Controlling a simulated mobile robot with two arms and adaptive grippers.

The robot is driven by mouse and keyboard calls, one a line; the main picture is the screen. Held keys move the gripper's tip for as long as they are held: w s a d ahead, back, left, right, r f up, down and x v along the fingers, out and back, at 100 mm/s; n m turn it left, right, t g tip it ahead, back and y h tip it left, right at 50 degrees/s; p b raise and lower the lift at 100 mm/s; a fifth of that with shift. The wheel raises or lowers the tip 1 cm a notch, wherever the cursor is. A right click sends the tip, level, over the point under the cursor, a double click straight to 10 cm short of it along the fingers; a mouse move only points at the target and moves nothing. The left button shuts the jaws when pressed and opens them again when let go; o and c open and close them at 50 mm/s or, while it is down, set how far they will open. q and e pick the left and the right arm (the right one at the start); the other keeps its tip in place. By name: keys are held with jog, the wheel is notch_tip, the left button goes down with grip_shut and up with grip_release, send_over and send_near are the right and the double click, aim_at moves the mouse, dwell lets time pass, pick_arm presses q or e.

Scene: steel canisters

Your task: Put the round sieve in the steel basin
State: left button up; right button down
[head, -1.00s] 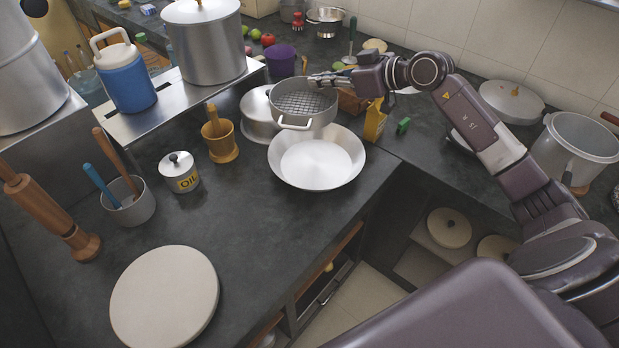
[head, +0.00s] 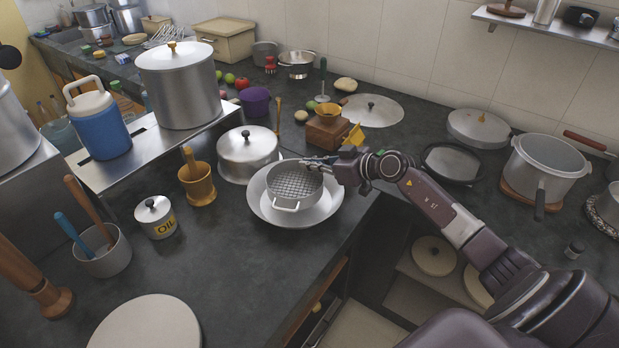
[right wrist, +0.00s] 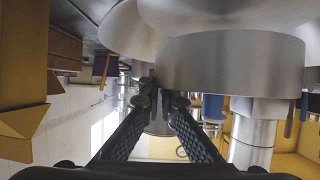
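The round sieve (head: 295,183), a grey metal ring with a mesh bottom and a wire handle toward me, is level inside the wide steel basin (head: 265,213) in the head view. I cannot tell whether its bottom touches the basin. My right gripper (head: 318,162) reaches in from the right to the sieve's far right rim. The right wrist view, which looks upside down, shows the fingers (right wrist: 163,95) close together at the sieve's wall (right wrist: 235,62), with the basin (right wrist: 190,14) beyond. The gripper appears shut on the sieve; the exact contact is partly hidden. My left gripper is not in view.
A lidded pot (head: 248,150) stands just behind the basin. A brass mortar (head: 199,184) and oil tin (head: 156,218) stand left. The counter in front of the basin is clear.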

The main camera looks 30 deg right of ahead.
aim_at(313, 176)
notch_tip(313, 176, down, 4)
jog(key=shift+f+b, duration=0.1)
jog(key=shift+b, duration=0.4)
jog(key=c, duration=2.2)
grip_release()
jog(key=shift+o, duration=0.2)
jog(key=p+v, duration=0.1)
jog(key=v, duration=1.1)
jog(key=shift+s, duration=0.1)
